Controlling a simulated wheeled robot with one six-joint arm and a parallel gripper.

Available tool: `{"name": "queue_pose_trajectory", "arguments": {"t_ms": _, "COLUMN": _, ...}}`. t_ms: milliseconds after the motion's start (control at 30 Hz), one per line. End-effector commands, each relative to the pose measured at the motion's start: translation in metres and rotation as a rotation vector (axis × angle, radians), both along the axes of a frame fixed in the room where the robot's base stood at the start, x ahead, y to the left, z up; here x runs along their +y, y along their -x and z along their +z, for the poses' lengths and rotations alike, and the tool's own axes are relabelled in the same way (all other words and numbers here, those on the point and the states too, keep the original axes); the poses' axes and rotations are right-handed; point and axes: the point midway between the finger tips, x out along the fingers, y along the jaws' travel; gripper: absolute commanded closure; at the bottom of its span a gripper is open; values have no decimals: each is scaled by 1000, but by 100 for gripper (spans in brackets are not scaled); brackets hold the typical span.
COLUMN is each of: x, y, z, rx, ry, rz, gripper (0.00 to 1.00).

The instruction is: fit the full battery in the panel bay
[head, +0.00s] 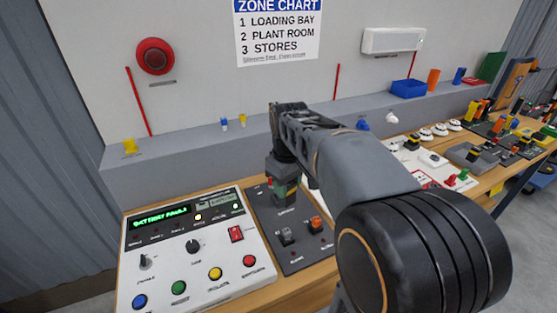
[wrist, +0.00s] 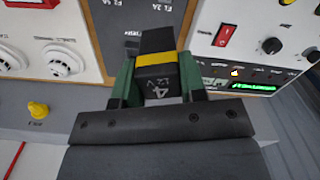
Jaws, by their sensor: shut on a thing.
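My gripper (wrist: 158,80) is shut on a black battery (wrist: 155,88) with a yellow band and pale markings, held between its green fingers. In the head view my gripper (head: 284,188) points down over the dark plate (head: 300,262) beside the white control panel (head: 160,262). The battery's far end is over the dark plate in the wrist view. The bay is hidden behind the battery and gripper, so I cannot tell whether the battery is in it. The panel's green display (head: 161,217) reads "BATTERY FAULT".
The dark plate carries a grey switch (head: 286,236) and an orange-red one (head: 316,224). A yellow-topped part (wrist: 38,110) and white round detectors (wrist: 58,58) lie nearby in the wrist view. A blue bin (head: 408,88) stands on the rear ledge.

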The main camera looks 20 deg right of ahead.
Motion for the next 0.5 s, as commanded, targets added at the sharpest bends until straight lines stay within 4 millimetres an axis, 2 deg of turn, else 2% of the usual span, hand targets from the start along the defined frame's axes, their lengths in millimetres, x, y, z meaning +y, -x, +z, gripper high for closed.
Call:
{"name": "queue_pose_trajectory", "arguments": {"t_ms": 33, "x": -5, "y": -18, "z": 2, "rx": 8, "ry": -1, "rz": -35, "gripper": 95}}
{"name": "queue_pose_trajectory", "arguments": {"t_ms": 200, "x": -25, "y": -72, "z": -18, "rx": 6, "ry": 0, "rz": -165, "gripper": 95}}
{"name": "queue_pose_trajectory", "arguments": {"t_ms": 333, "x": -38, "y": -101, "z": -37, "rx": 4, "ry": 1, "rz": -244, "gripper": 95}}
{"name": "queue_pose_trajectory", "arguments": {"t_ms": 500, "x": -46, "y": -122, "z": -55, "rx": 1, "ry": 1, "rz": -304, "gripper": 95}}
